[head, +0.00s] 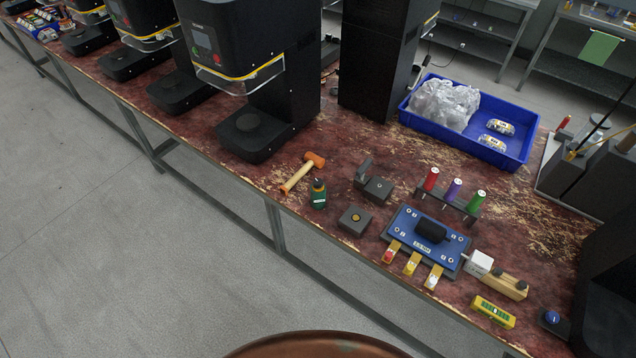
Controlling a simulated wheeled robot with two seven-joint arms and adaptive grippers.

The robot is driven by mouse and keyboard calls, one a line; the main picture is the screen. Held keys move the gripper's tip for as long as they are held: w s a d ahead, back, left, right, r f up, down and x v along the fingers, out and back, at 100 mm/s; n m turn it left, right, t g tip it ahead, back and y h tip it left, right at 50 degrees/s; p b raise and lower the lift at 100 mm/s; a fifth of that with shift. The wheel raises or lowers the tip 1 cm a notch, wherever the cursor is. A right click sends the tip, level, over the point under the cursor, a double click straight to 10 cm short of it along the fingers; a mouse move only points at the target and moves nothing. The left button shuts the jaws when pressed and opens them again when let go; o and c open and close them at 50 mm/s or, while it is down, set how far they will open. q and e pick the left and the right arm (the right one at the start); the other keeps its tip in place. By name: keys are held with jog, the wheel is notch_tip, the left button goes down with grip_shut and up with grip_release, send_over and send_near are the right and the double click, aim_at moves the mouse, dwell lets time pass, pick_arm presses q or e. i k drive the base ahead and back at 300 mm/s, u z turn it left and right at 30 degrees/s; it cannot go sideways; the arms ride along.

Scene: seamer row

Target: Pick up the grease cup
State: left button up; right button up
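A small dark grey square block with a round amber centre (355,220) sits on the worn red bench top near its front edge; it looks most like the grease cup, but I cannot tell for certain. A small green bottle with a dark cap (318,194) stands upright to its left, apart from it. A second grey block (378,189) with an upright dark piece beside it sits just behind. Neither of my grippers is in view.
An orange-headed mallet (302,173) lies left of the bottle. A blue plate (427,241) with coloured tabs, a rack of coloured-handled tools (449,204) and a yellow level (493,311) are to the right. A blue tray (520,150) stands behind. Seamer machines (240,60) line the left.

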aim_at(317, 196)
jog(key=z, duration=0.55)
jog(key=k, duration=1.3)
jog(key=u, duration=0.1)
jog(key=i, duration=0.55)
jog(key=u, duration=0.95)
jog(key=i, duration=1.4)
jog(key=z, duration=0.6)
